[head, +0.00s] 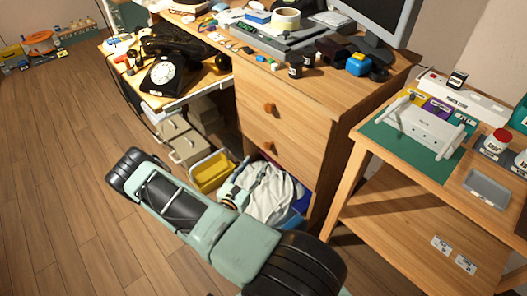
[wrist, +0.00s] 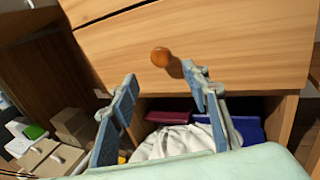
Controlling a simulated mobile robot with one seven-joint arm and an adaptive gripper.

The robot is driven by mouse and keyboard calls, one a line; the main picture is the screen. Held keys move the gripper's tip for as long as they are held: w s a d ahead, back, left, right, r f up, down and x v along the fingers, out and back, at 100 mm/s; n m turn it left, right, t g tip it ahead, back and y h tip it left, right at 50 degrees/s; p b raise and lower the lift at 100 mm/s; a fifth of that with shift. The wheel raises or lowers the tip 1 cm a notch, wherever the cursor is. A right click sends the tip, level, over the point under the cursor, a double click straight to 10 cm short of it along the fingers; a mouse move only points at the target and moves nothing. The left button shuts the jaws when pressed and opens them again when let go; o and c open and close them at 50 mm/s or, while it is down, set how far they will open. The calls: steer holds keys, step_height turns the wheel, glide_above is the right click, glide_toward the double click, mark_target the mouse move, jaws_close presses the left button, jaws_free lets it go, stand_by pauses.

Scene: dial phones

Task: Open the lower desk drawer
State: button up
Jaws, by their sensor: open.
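The wooden desk has two drawer fronts, one above the other. The lower desk drawer (head: 290,152) looks shut and has a round orange-brown knob (head: 270,147). In the wrist view, the lower drawer front (wrist: 235,50) fills the upper part, and its knob (wrist: 160,56) shows beyond and roughly between my fingertips. My gripper (wrist: 160,76) is open and empty, with its two blue-grey fingers apart and not visibly touching the knob. In the head view, my gripper (head: 238,186) is low in front of the desk, below the knob, and partly hidden by my arm.
The upper drawer (head: 300,112) looks shut. A side table (head: 345,190) stands at right. Black phones (head: 162,76) sit on a pulled-out tray at left.

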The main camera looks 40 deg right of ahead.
mark_target(267, 148)
steer(key=b+x, duration=0.2)
steer(key=x, duration=0.7)
steer(key=shift+w+d+r, duration=0.1)
steer(key=shift+d, duration=0.15)
jaws_close()
